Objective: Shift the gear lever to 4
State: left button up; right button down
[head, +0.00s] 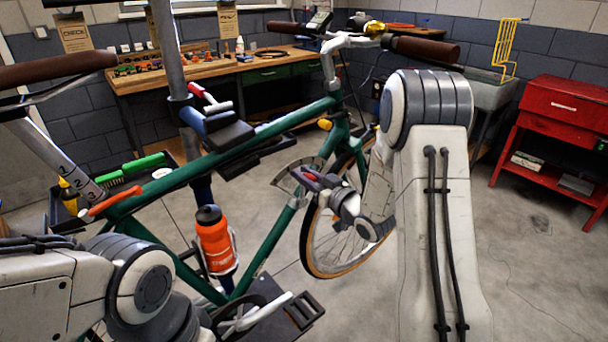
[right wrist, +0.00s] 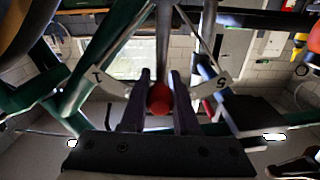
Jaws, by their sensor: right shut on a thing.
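A pale fan-shaped scale plate (head: 293,176) sits on the green bike frame in the middle of the head view. In the right wrist view the plate shows a 1 (right wrist: 97,76) at its left end and a 5 (right wrist: 222,82) at its right end; the marks between are hidden. My right gripper (head: 314,181) is at this plate. In the right wrist view its fingers are closed around the gear lever's red knob (right wrist: 159,98). I cannot read which number the lever points to. My left gripper is out of view; only its arm shows at lower left.
A second plate (head: 73,178) marked 1, 2, 3 and an orange lever (head: 115,202) are at the left. An orange bottle (head: 213,240) is on the frame. A workbench (head: 200,77) and red cabinet (head: 560,105) stand behind. The floor at right is clear.

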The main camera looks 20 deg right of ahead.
dwell(0.7)
jog(key=a+n+b, duration=0.1)
jog(key=n+b, duration=0.1)
jog(key=s+a+n+b, duration=0.1)
jog(key=a+n+b, duration=0.1)
jog(key=b, duration=0.1)
jog(key=shift+f, duration=0.2)
jog(key=c, duration=0.6)
grip_release()
jog(key=shift+c, duration=0.2)
jog(key=shift+s, duration=0.1)
